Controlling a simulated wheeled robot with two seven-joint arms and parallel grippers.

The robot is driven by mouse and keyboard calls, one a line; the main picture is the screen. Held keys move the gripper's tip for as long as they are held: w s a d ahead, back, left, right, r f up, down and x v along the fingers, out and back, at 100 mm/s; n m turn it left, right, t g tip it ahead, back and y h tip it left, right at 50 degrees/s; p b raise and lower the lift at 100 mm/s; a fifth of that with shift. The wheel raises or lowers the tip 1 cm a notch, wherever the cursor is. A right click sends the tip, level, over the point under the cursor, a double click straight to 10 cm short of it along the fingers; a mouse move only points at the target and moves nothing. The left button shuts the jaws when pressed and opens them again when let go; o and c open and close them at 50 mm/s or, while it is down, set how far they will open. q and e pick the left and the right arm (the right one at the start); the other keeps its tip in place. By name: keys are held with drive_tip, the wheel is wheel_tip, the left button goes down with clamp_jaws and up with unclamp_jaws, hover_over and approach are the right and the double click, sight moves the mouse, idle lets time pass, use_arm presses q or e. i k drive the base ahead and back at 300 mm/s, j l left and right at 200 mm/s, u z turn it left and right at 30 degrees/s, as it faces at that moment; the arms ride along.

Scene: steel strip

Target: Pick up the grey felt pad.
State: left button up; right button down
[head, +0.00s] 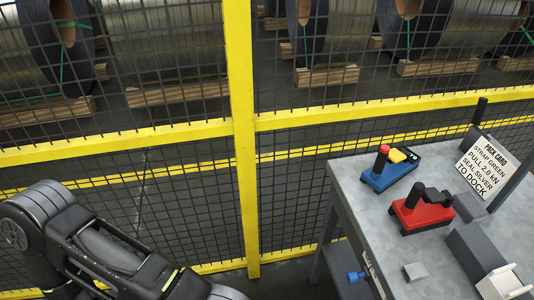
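A small flat grey piece (415,271) lies on the grey workbench (352,192) near its front edge, at the lower right. It may be the grey felt pad, but it is too small to tell its material. My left arm shows at the lower left, well away from the bench, and its fingertips are not visible. My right gripper is not in view.
On the bench are a blue tool (388,176) with red and yellow parts, a red tool (422,213) with a black handle, a pack card (481,167) and a grey box (480,250). A yellow-framed mesh fence (241,130) stands behind, with steel coils beyond.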

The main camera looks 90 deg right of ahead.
sight(471, 209)
drive_tip(key=z, duration=4.45)
drive_tip(key=k, duration=0.55)
drive_tip(key=k+z, duration=0.1)
drive_tip(key=z, duration=2.15)
drive_tip(key=k+j, duration=1.4)
drive_tip(key=j, duration=0.15)
